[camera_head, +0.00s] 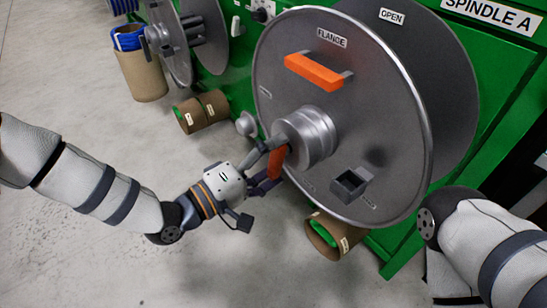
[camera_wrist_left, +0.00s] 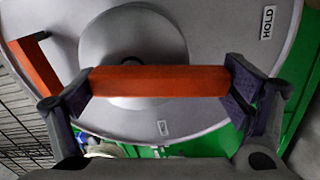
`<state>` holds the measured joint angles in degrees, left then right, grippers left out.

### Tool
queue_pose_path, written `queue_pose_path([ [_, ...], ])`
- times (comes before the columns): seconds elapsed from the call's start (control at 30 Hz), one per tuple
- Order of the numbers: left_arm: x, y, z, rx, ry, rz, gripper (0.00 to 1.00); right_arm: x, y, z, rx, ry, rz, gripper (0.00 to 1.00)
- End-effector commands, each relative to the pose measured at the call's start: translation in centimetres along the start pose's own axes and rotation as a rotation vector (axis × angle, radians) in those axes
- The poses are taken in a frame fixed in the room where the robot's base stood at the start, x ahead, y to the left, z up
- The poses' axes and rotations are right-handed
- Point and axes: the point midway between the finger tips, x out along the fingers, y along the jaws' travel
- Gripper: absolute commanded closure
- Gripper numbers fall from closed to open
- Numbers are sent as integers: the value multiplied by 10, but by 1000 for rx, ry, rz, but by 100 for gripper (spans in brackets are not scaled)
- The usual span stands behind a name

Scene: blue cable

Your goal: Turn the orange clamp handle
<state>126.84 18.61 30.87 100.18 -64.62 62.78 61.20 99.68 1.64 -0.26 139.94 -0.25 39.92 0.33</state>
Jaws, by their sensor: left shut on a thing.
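The orange clamp handle (camera_head: 277,164) is at the hub in the middle of the large grey flange disc (camera_head: 350,75). My left gripper (camera_head: 270,168) is shut on this handle. In the left wrist view the orange clamp handle (camera_wrist_left: 158,82) lies level across the picture, with one finger of the left gripper (camera_wrist_left: 158,94) at each end. The round hub (camera_head: 308,135) shows behind it. My right arm comes in at the right edge of the head view, but its gripper is out of view.
A second orange handle (camera_head: 315,71) is on the flange near its label. A dark square socket (camera_head: 350,185) sits low on the disc. Cardboard tubes (camera_head: 200,111) stand or lie by the green machine (camera_head: 505,75). The grey floor at left is clear.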

Motion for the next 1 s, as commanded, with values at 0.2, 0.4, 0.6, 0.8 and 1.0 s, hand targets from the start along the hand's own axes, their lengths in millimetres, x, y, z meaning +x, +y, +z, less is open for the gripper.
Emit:
queue_pose_path([
  [0.2,0,-1,4,-117,-1,0,57,4,0,-1,0,-5,0,26],
  [0.4,0,0,5,-178,-1,0,57,6,0,-1,0,-7,0,26],
  [0.6,0,0,6,-203,-1,0,57,6,0,-1,0,-8,0,26],
  [0.8,0,0,6,-210,-1,0,57,6,0,-1,0,-8,0,26],
  [1.0,0,0,6,-211,-1,0,1,6,0,-1,0,-8,0,26],
])
